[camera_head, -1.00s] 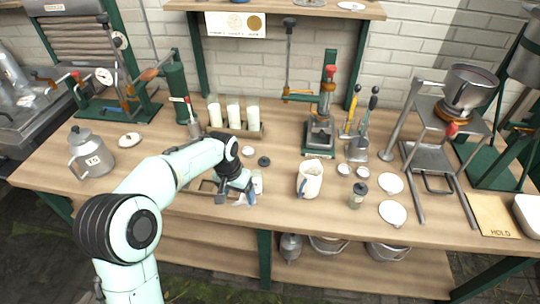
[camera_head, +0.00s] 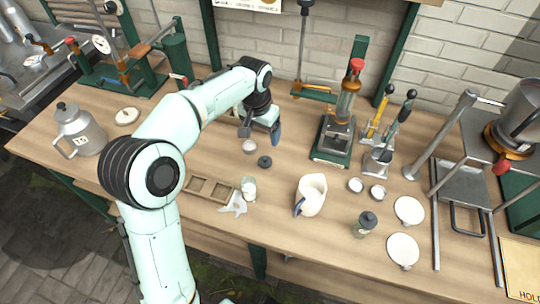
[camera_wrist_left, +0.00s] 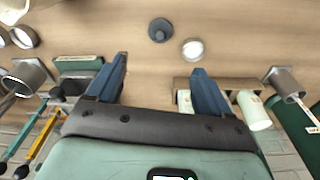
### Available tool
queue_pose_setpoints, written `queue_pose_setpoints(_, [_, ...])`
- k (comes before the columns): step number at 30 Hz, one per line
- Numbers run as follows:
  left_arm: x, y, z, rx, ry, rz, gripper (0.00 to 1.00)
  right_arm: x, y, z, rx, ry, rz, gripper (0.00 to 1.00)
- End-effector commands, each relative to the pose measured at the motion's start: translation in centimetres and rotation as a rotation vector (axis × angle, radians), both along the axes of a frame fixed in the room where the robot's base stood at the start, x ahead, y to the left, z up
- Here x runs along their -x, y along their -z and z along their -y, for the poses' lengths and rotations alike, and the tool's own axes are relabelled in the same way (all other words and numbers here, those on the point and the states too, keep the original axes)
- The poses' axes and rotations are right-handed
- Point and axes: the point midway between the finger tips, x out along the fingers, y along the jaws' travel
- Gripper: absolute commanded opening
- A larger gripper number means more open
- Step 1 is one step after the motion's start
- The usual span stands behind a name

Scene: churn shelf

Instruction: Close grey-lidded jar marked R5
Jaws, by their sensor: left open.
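My left gripper (camera_head: 262,126) is at the back of the bench, open and empty; its two blue fingers stand apart in the left wrist view (camera_wrist_left: 160,85). A dark grey knobbed lid (camera_head: 264,161) lies on the bench in front of it, and also shows in the wrist view (camera_wrist_left: 160,29). A pale round lid (camera_head: 249,146) lies beside it, nearer the gripper. A small pale jar without a lid (camera_head: 249,189) stands at the right end of the wooden tray. Another small jar with a dark lid on (camera_head: 364,224) stands to the right. I cannot read R5 on either.
A wooden tray (camera_head: 190,184) has empty compartments. A cream pitcher (camera_head: 311,194) stands right of the open jar. A green press (camera_head: 335,140) stands behind. White discs (camera_head: 403,250) lie at the right. A grey kettle (camera_head: 80,130) is at the left. A pale flat scrap (camera_head: 235,204) lies by the jar.

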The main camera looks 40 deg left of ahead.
Motion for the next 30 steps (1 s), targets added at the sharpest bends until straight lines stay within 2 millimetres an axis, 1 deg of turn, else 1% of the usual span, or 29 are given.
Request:
queue_pose_setpoints(5, [0.0, 0.0, 0.0, 0.000, 0.000, 0.001, 0.80, 0.0, 0.0, 0.0, 0.000, 0.000, -0.001, 0.77])
queue_pose_setpoints(8, [0.0, 0.3, 0.0, 0.000, 0.000, 0.000, 0.80, 0.1, 0.0, 0.0, 0.000, 0.000, -0.001, 0.77])
queue_pose_setpoints(11, [-0.1, 1.6, 0.0, 0.000, 0.000, -0.003, 0.80, 0.1, 0.3, 0.0, -0.001, 0.000, -0.002, 0.77])
queue_pose_setpoints(15, [-0.4, 4.5, -0.1, 0.001, -0.001, -0.006, 0.80, 0.3, 0.7, 0.0, 0.000, 0.000, -0.003, 0.77])
queue_pose_setpoints(18, [-0.7, 6.3, -0.1, 0.000, 0.000, -0.004, 0.80, 0.3, 0.9, 0.0, 0.000, 0.000, -0.004, 0.77])
queue_pose_setpoints(21, [-0.8, 7.5, -0.1, 0.000, 0.000, -0.002, 0.80, 0.4, 1.0, 0.0, 0.000, 0.000, -0.004, 0.77])
queue_pose_setpoints(25, [-0.9, 8.2, -0.1, 0.000, 0.000, -0.001, 0.80, 0.4, 1.0, 0.0, 0.000, 0.000, -0.004, 0.77])
queue_pose_setpoints(30, [-1.0, 8.2, -0.1, 0.000, 0.000, 0.001, 0.80, 0.4, 1.0, 0.0, 0.000, 0.000, -0.004, 0.77])
